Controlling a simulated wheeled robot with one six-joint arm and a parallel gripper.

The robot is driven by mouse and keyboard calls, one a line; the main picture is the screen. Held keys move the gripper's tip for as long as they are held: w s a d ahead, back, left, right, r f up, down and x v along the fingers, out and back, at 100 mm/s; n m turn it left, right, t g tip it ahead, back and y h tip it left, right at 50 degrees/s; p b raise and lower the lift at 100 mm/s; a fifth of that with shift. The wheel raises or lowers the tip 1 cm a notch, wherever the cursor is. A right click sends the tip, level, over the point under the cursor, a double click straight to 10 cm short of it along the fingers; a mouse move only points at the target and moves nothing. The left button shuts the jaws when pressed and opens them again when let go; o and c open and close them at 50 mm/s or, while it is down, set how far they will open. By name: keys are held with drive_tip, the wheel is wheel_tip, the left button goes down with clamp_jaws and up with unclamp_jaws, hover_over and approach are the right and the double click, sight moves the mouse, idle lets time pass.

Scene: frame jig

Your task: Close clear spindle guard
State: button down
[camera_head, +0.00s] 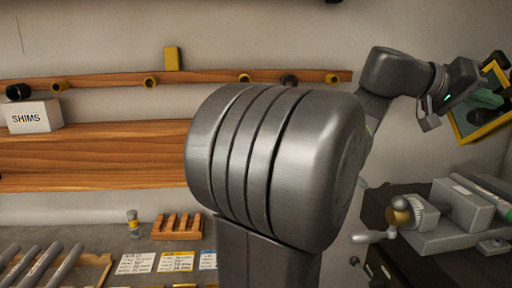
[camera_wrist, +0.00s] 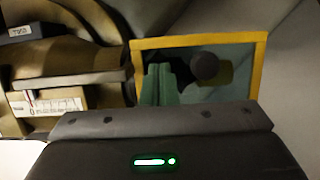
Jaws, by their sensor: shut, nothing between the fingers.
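The clear spindle guard (camera_head: 486,132) is a see-through panel in a yellow frame at the far right of the head view. It stands tilted, raised above the grey machine (camera_head: 455,215). In the wrist view the guard's yellow frame (camera_wrist: 200,41) fills the upper middle, with a green shape and a dark round shape within its outline. My gripper (camera_head: 474,84) is shut and empty, close beside the guard in the head view. Whether it touches the frame I cannot tell.
A wooden rail (camera_head: 110,80) with several pegs and a white SHIMS box (camera_head: 33,117) are on the wall at left. Below are a slotted wooden block (camera_head: 177,232), paper cards (camera_head: 176,262) and grey rods (camera_head: 40,265). My arm blocks the middle of the head view.

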drive_tip(key=s+a+b, duration=0.1)
drive_tip(key=a+b, duration=0.1)
drive_tip(key=a, duration=0.7)
drive_tip(key=shift+b, duration=0.4)
drive_tip(key=w+d+p, duration=0.1)
drive_tip(key=d+p, duration=0.2)
drive_tip(key=d, duration=0.4)
drive_tip(key=shift+d, duration=0.3)
